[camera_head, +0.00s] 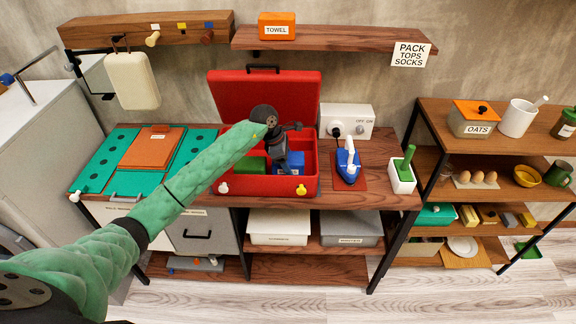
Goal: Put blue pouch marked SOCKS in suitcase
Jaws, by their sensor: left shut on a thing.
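The red suitcase (214,150) stands open on the wooden table, its lid (240,95) raised against the wall. My left arm reaches in from the lower left, and its gripper (281,163) points down into the suitcase. The gripper is shut on the blue pouch (296,161), which is inside the suitcase outline at its right part. The gripper hides part of the pouch, and I cannot read its label or tell if it touches the suitcase floor. A green item (252,165) lies in the left part of the suitcase. My right gripper is not in view.
A blue iron (347,160) on a red mat and a white holder (402,178) stand right of the suitcase. A white socket box (346,117) is behind. A green folding board (103,160) lies left. An orange TOWEL box (277,27) sits on the shelf above.

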